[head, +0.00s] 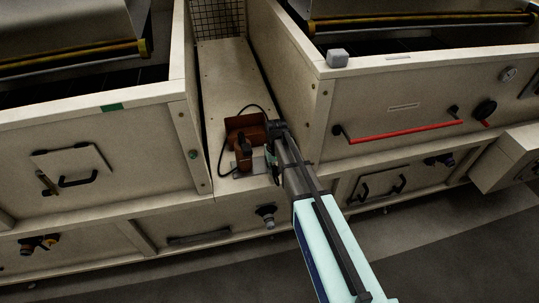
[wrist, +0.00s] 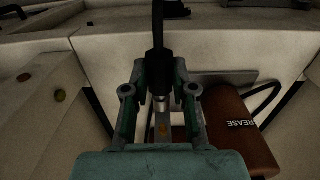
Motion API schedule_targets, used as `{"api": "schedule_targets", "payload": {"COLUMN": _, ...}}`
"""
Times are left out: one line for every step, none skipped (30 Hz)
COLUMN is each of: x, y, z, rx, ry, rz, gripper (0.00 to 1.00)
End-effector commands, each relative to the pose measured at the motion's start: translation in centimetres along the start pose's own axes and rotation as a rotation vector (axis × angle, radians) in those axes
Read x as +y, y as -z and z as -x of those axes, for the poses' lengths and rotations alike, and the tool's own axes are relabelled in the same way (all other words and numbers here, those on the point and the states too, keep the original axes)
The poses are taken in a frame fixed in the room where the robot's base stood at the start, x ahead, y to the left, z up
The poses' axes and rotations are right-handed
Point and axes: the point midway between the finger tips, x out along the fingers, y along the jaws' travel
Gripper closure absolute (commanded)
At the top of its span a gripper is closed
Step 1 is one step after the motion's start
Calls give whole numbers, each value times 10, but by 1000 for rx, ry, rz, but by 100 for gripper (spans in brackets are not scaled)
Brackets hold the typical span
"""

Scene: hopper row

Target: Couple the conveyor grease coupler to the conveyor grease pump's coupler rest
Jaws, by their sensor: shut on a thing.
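The conveyor grease pump (head: 247,128) is a red-brown body standing on the ledge between two hoppers in the head view. In the wrist view its rounded body (wrist: 240,125), lettered GREASE, lies to the right of my gripper. My gripper (wrist: 159,92) is shut on the grease coupler (wrist: 158,64), a black grip with a silver tip and a black hose leading up the picture. A pale metal strip with an orange spot shows below the tip; I cannot tell whether they touch. The coupler rest is not clearly made out. In the head view my gripper (head: 273,160) is beside the pump, partly hidden.
A black hose (head: 222,158) loops left of the pump. Hopper walls (head: 188,130) stand close on both sides of the narrow ledge. A red handrail (head: 405,132) is on the right hopper, with a small grey block (head: 337,58) on its rim. Open floor lies in front.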

Motion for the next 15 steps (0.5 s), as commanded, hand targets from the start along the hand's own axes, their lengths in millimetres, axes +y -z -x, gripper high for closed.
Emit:
{"api": "schedule_targets", "payload": {"x": 0, "y": 4, "z": 0, "rx": 0, "ry": 0, "rz": 0, "gripper": 100}}
{"api": "schedule_targets", "payload": {"x": 0, "y": 6, "z": 0, "rx": 0, "ry": 0, "rz": 0, "gripper": 100}}
{"api": "schedule_targets", "payload": {"x": 0, "y": 8, "z": 0, "rx": 0, "ry": 0, "rz": 0, "gripper": 100}}
{"api": "schedule_targets", "payload": {"x": 0, "y": 10, "z": 0, "rx": 0, "ry": 0, "rz": 0, "gripper": 100}}
{"api": "schedule_targets", "payload": {"x": 0, "y": 11, "z": 0, "rx": 0, "ry": 0, "rz": 0, "gripper": 100}}
{"api": "schedule_targets", "payload": {"x": 0, "y": 14, "z": 0, "rx": 0, "ry": 0, "rz": 0, "gripper": 100}}
{"api": "schedule_targets", "payload": {"x": 0, "y": 15, "z": 0, "rx": 0, "ry": 0, "rz": 0, "gripper": 100}}
{"api": "schedule_targets", "payload": {"x": 0, "y": 17, "z": 0, "rx": 0, "ry": 0, "rz": 0, "gripper": 100}}
{"api": "schedule_targets", "payload": {"x": 0, "y": 19, "z": 0, "rx": 0, "ry": 0, "rz": 0, "gripper": 100}}
{"api": "schedule_targets", "payload": {"x": 0, "y": 20, "z": 0, "rx": 0, "ry": 0, "rz": 0, "gripper": 100}}
{"api": "schedule_targets", "payload": {"x": 0, "y": 22, "z": 0, "rx": 0, "ry": 0, "rz": 0, "gripper": 100}}
{"api": "schedule_targets", "payload": {"x": 0, "y": 24, "z": 0, "rx": 0, "ry": 0, "rz": 0, "gripper": 100}}
{"api": "schedule_targets", "payload": {"x": 0, "y": 26, "z": 0, "rx": 0, "ry": 0, "rz": 0, "gripper": 100}}
{"api": "schedule_targets", "payload": {"x": 0, "y": 27, "z": 0, "rx": 0, "ry": 0, "rz": 0, "gripper": 100}}
{"api": "schedule_targets", "payload": {"x": 0, "y": 28, "z": 0, "rx": 0, "ry": 0, "rz": 0, "gripper": 100}}
